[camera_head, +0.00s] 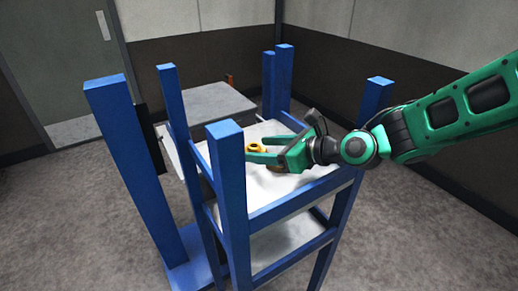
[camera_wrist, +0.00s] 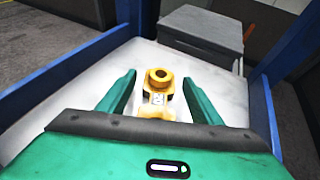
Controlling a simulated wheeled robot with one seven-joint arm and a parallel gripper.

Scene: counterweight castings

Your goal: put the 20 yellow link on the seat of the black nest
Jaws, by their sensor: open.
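A yellow link (camera_wrist: 160,82) with a round, holed end and a white label lies on the pale shelf top. The label's figures are too blurred to read surely. My gripper (camera_wrist: 160,77) is open, its two green fingers on either side of the link with gaps showing. In the head view the link (camera_head: 254,148) shows small between the fingers of my gripper (camera_head: 259,148). I cannot make out a black nest or its seat in either view.
The pale shelf (camera_head: 285,182) sits in a blue frame with tall posts (camera_head: 228,180) around it. A grey-topped block or table (camera_head: 205,103) stands behind, with a small orange-brown upright piece (camera_head: 230,80) by it. Open grey floor lies around.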

